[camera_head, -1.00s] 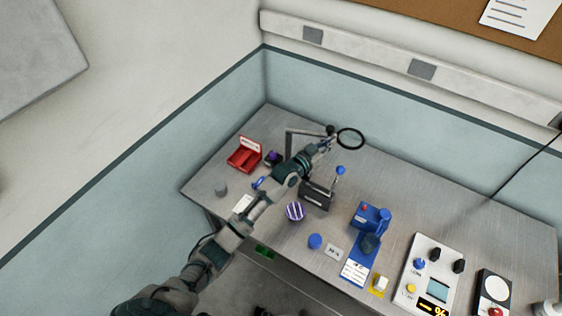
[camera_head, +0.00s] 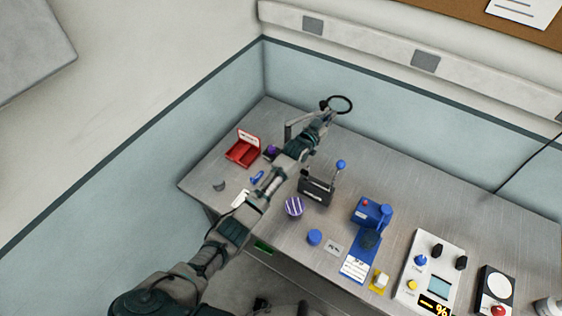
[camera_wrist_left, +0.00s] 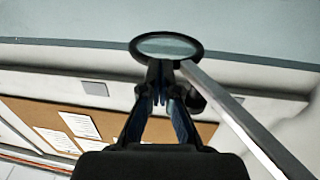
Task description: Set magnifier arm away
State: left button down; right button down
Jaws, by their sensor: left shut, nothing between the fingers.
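The magnifier is a dark ring lens (camera_head: 340,104) on a grey jointed arm (camera_head: 288,132) at the back left of the bench, near the wall. My left gripper (camera_head: 327,117) reaches across the bench to just in front of the ring, close to its dark joint. In the left wrist view the fingers of my gripper (camera_wrist_left: 160,84) are together and empty, with the ring lens (camera_wrist_left: 166,47) just beyond their tips. The magnifier's bar (camera_wrist_left: 240,118) runs to the lower right. I cannot tell whether the fingers touch the ring. My forearm hides part of the magnifier arm.
An open red box (camera_head: 242,152) stands left of my arm. Right of it are a dark box (camera_head: 316,190), a purple striped ball (camera_head: 293,206), a blue device (camera_head: 370,213) and a control panel (camera_head: 424,272). The back strip of bench right of the magnifier is clear.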

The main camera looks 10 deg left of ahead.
pick_arm(q)
jog(key=shift+w+a+r, duration=0.25)
jog(key=shift+a+r, duration=0.05)
jog(key=shift+r, duration=0.35)
pick_arm(e)
jog(key=shift+s+d+f, duration=0.3)
jog(key=shift+s+d, duration=0.1)
jog(key=shift+s, duration=0.1)
pick_arm(q)
jog(key=shift+r, duration=0.1)
pick_arm(e)
jog(key=shift+w, duration=0.1)
pick_arm(q)
jog(key=f+v, duration=0.1)
jog(key=v, duration=1.1)
jog(key=shift+f, duration=0.25)
pick_arm(e)
jog(key=shift+w+d, duration=0.1)
jog(key=shift+w, duration=0.1)
pick_arm(q)
jog(key=shift+s+d, duration=0.1)
jog(key=shift+d, duration=0.05)
